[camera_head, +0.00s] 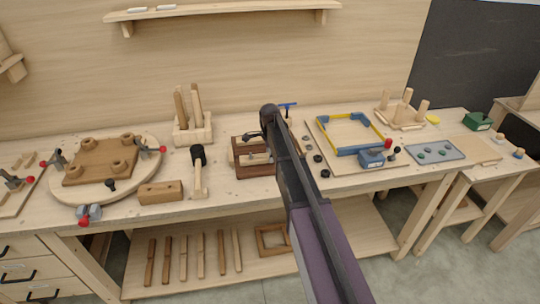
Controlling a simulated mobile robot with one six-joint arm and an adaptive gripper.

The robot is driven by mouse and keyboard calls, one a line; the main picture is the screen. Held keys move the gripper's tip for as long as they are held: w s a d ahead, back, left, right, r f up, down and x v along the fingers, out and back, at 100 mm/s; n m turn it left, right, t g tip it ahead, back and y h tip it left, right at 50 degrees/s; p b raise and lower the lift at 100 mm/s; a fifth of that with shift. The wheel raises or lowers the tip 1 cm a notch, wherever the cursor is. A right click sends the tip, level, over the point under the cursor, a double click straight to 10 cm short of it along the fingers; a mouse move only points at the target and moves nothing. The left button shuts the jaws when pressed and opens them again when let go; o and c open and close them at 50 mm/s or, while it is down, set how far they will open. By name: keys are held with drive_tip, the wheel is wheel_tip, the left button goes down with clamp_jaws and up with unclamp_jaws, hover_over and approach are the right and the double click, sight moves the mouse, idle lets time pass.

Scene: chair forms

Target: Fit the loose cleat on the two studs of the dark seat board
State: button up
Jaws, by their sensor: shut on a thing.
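A dark brown seat board (100,161) lies on a pale round turntable (148,172) at the left of the bench. Several short round wooden pieces stand up from it; I cannot tell which are the two studs. My gripper (255,140) is right of the board and apart from it, over a dark brown open box (252,171). It is shut on a small piece, probably the loose cleat, mostly hidden by my gripper and arm. Pale wood shows in the box below it. Whether the piece touches the box I cannot tell.
Red-tipped clamps (150,149) stand at the turntable's rim. A wooden block (160,192), a black-headed mallet (198,171) and a peg stand (192,130) lie between board and box. A yellow-blue frame (350,150) is at the right. A wall shelf (225,12) hangs above.

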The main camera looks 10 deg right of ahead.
drive_tip(key=shift+f, duration=0.2)
drive_tip(key=o, duration=1.3)
drive_tip(key=shift+c, duration=0.2)
drive_tip(key=shift+r, duration=0.2)
drive_tip(key=shift+r+p, duration=5.8)
drive_tip(key=shift+p, duration=0.05)
drive_tip(key=shift+n, duration=0.3)
drive_tip(key=s+f+b, duration=0.3)
drive_tip(key=s, duration=0.2)
drive_tip(key=s+f+b, duration=0.3)
drive_tip(key=s, duration=0.3)
drive_tip(key=s+f+b, duration=0.3)
drive_tip(key=s, duration=0.2)
drive_tip(key=shift+s+f+b, duration=0.2)
drive_tip(key=shift+f+b, duration=0.05)
drive_tip(key=shift+b, duration=0.05)
drive_tip(key=s+n, duration=1.2)
drive_tip(key=n, duration=0.5)
drive_tip(key=shift+s, duration=0.4)
